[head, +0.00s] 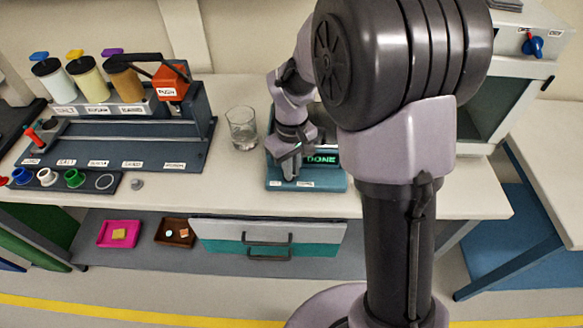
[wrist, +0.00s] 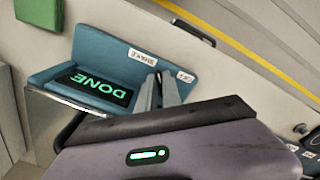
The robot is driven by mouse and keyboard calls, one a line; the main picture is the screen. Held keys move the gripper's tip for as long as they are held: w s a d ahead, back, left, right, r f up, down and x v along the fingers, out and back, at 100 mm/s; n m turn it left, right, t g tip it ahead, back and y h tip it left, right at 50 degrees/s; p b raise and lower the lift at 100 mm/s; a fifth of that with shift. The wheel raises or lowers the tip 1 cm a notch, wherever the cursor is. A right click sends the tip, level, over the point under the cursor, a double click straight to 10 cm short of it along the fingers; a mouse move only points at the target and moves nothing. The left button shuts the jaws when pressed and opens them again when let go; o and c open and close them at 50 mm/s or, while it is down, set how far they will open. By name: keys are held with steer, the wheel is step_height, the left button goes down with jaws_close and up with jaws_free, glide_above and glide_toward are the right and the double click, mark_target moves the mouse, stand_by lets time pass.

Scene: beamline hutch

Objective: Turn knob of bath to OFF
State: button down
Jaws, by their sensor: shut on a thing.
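The bath (head: 332,184) is a teal unit on the bench with a lit display reading DONE (head: 322,159). It also shows in the wrist view (wrist: 92,48), with two small white labels along its front edge. My gripper (head: 290,172) reaches down over the front left of the bath. In the wrist view my gripper (wrist: 159,82) has its two grey fingers close together between the two labels. It is shut on the knob, which the fingers hide. I cannot tell which label the knob points to.
A glass beaker (head: 242,128) stands left of the bath. A dark blue rack (head: 120,146) with a red lever and several bottles fills the bench's left. A white cabinet (head: 510,65) with a blue knob stands at the right. The bench front right is clear.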

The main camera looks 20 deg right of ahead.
steer(key=m, duration=0.4)
steer(key=shift+a, duration=0.15)
steer(key=m, duration=0.4)
steer(key=shift+a, duration=0.1)
steer(key=m, duration=0.3)
steer(key=shift+a, duration=0.15)
steer(key=shift+w+a+m, duration=0.1)
steer(key=shift+w+m, duration=0.05)
steer(key=shift+m, duration=2.05)
steer(key=c, duration=1.5)
jaws_free()
